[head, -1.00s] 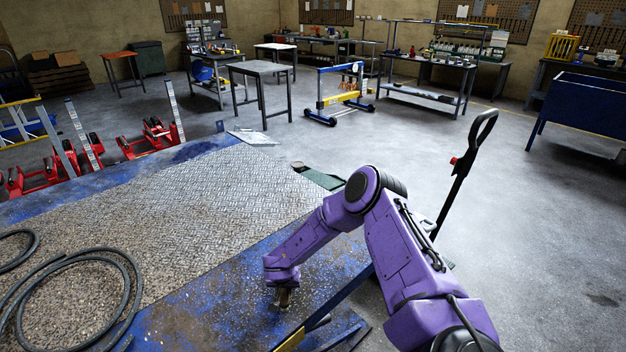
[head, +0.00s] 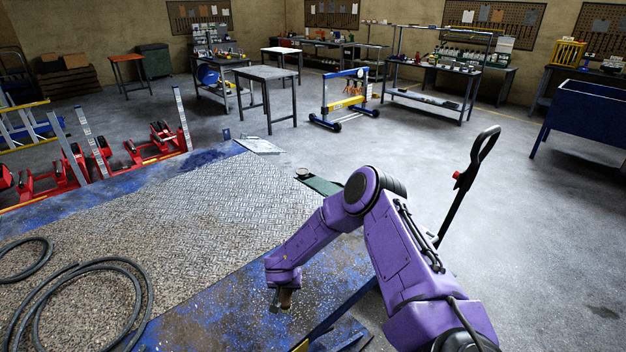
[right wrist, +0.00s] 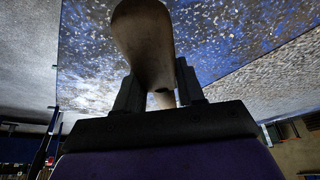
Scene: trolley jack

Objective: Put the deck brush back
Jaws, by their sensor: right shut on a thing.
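My right gripper (head: 285,290) is at the end of the purple arm, over the near blue edge of the platform. In the right wrist view, its two dark fingers (right wrist: 160,95) are shut on a tan, rounded wooden handle, which I take for the deck brush (right wrist: 145,40). The handle passes between the fingers and widens toward the camera. In the head view only a short brown end of it shows below the gripper. No bristles are visible. My left gripper is not in view.
The blue platform with a textured plate (head: 200,215) fills the lower left, with black hose coils (head: 85,300) on it. A black upright handle (head: 465,185) stands right of my arm. Red jacks (head: 150,145) are at left. Open floor lies at right.

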